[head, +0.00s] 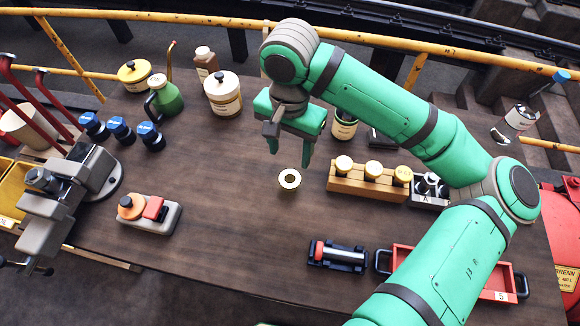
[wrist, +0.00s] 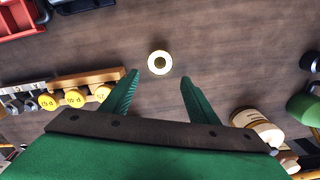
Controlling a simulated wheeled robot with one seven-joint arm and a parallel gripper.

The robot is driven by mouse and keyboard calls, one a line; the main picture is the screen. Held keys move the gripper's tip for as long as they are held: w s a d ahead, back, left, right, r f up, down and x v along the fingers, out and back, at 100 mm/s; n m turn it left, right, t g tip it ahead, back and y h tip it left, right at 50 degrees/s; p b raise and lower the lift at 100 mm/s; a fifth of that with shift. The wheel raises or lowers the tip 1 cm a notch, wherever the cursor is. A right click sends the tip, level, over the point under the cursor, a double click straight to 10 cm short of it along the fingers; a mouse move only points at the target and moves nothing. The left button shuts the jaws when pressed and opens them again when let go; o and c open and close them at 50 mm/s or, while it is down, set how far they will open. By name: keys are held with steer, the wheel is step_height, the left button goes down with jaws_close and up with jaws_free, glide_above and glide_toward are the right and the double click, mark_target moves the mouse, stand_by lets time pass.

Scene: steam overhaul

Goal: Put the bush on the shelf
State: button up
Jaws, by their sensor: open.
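My gripper (head: 289,156) is open and empty, pointing down above and slightly behind the bush. Its two green fingers also show in the wrist view (wrist: 160,78), spread apart. The fingers do not appear to touch the bush. I cannot make out a shelf in either view.
A wooden block with yellow-topped gauges (head: 368,183) stands right of the bush. A red tray (head: 497,282) and a black roller fixture (head: 338,256) lie nearer. A grey vise (head: 75,190), an orange-knobbed device (head: 150,213), an oil can (head: 165,98) and a cream tin (head: 223,95) stand left and behind.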

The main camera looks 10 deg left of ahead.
mark_target(290, 176)
steer(key=shift+f+n, duration=2.05)
steer(key=shift+n, duration=0.75)
steer(key=shift+f+n, duration=2)
steer(key=shift+n, duration=0.8)
steer(key=shift+f+n, duration=2.05)
steer(key=shift+n, duration=0.75)
steer(key=c, duration=1.3)
steer(key=shift+o, duration=0.2)
steer(key=shift+r, duration=0.2)
